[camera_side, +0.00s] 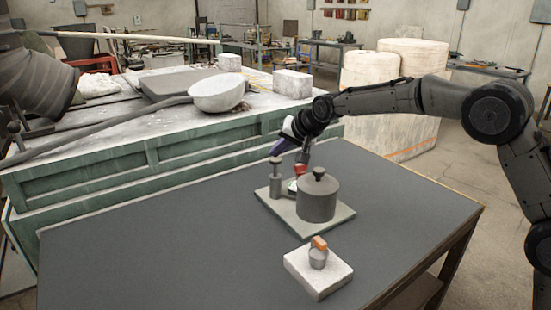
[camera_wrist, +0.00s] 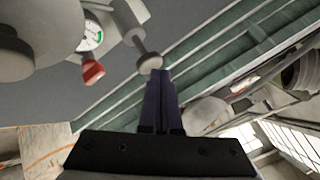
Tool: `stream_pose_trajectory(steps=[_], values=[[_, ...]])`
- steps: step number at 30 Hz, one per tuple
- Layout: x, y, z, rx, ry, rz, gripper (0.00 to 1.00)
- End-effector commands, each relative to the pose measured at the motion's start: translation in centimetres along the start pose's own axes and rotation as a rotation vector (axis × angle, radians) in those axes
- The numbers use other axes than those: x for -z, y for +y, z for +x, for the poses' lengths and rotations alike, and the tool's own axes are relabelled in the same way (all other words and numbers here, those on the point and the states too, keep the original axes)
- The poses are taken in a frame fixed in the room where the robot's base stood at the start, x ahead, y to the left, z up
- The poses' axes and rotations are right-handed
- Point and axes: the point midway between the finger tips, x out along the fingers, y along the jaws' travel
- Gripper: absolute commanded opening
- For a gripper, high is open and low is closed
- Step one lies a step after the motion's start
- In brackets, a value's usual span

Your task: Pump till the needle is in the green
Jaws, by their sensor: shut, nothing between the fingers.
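A grey pump with a round-topped plunger (camera_side: 276,178) stands upright on a pale base plate (camera_side: 336,224), left of a grey pot (camera_side: 317,200) with a dark lid knob. The plunger knob (camera_wrist: 150,63) also shows in the wrist view, right by my fingertips. A white-faced gauge (camera_wrist: 91,39) with a green section sits between pump and pot; its needle is too small to read. A red handle (camera_wrist: 92,73) is beside it. My gripper (camera_side: 271,152), with purple fingers, is shut and empty just above the plunger; I cannot tell whether they touch.
A pale block (camera_side: 320,275) with a small grey cup and orange piece stands toward the front of the dark table (camera_side: 150,245). A green-sided bench (camera_side: 110,180) with a bowl-like ladle (camera_side: 218,95) is behind. The table's left side is clear.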

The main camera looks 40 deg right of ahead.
Motion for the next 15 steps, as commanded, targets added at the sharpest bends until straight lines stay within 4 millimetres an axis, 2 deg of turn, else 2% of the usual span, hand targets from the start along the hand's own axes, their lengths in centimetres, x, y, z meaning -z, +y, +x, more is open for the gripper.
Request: stream_pose_trajectory(steps=[15], values=[[-0.48, 0.45, 0.55, -0.004, -0.005, 0.000, 0.00]])
